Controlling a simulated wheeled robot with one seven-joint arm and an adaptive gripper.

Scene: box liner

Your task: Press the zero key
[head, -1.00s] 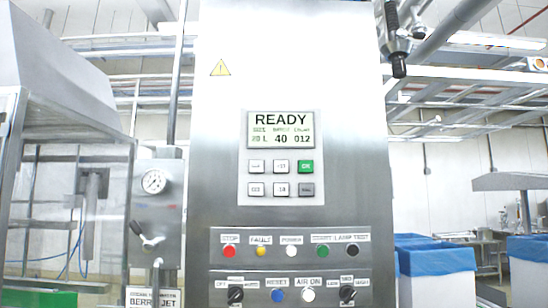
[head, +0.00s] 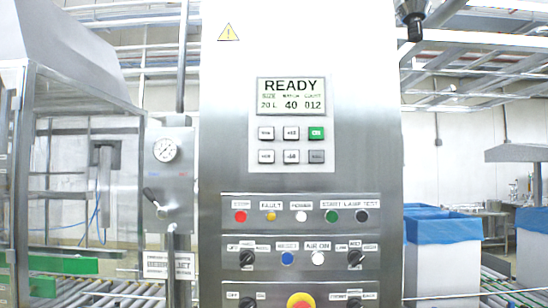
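A light keypad panel (head: 291,120) with a screen reading READY, 20 L, 40 and 012 is set in the steel cabinet front. Below the screen are two rows of keys. The top row ends in a green key (head: 317,133) and the bottom row in a grey key (head: 316,156); the others are pale. The key labels are too small to read surely, so I cannot tell which is the zero key. A dark tip at the top right edge appears to be my gripper (head: 414,32), pointing down, right of and above the keypad. Its fingers are unclear.
Below the keypad are a row of coloured buttons (head: 300,216), selector switches (head: 247,258) and a yellow-red stop button (head: 300,300). A gauge (head: 164,150) and valve stand left. Blue-lined boxes (head: 443,265) stand right. The space before the keypad looks clear.

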